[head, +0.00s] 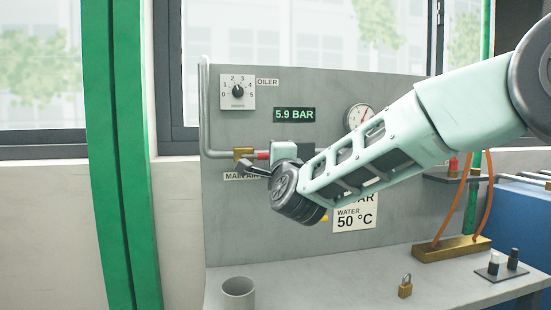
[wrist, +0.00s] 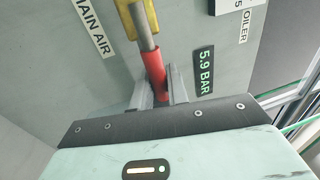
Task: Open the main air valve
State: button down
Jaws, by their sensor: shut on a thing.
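The main air valve has a brass body (head: 243,153) on the grey panel, at the end of a grey pipe. Its red-gripped lever (head: 262,155) points right from the body, roughly level, in line with the pipe. The wrist view shows the brass body (wrist: 127,18), a bare metal stem and the red grip (wrist: 152,65). My gripper (wrist: 158,88) is shut on the red grip, with one finger on each side. In the head view my wrist hides the lever's far end and part of the MAIN AIR label (head: 238,176). A green display (head: 294,114) reads 5.9 BAR.
An oiler dial (head: 238,91) sits above the valve and a round gauge (head: 359,117) to the right. The bench below holds a grey cup (head: 238,292), a padlock (head: 405,287) and a brass block (head: 452,248) with orange hoses. A green post (head: 122,150) stands at left.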

jog(key=shift+f, duration=0.15)
jog(key=c, duration=1.4)
grip_release()
jog(key=shift+c, duration=0.2)
jog(key=shift+s, duration=0.1)
jog(key=b+v, duration=0.2)
jog(key=v, duration=1.5)
jog(key=shift+s+f, duration=0.1)
jog(key=shift+s, duration=0.05)
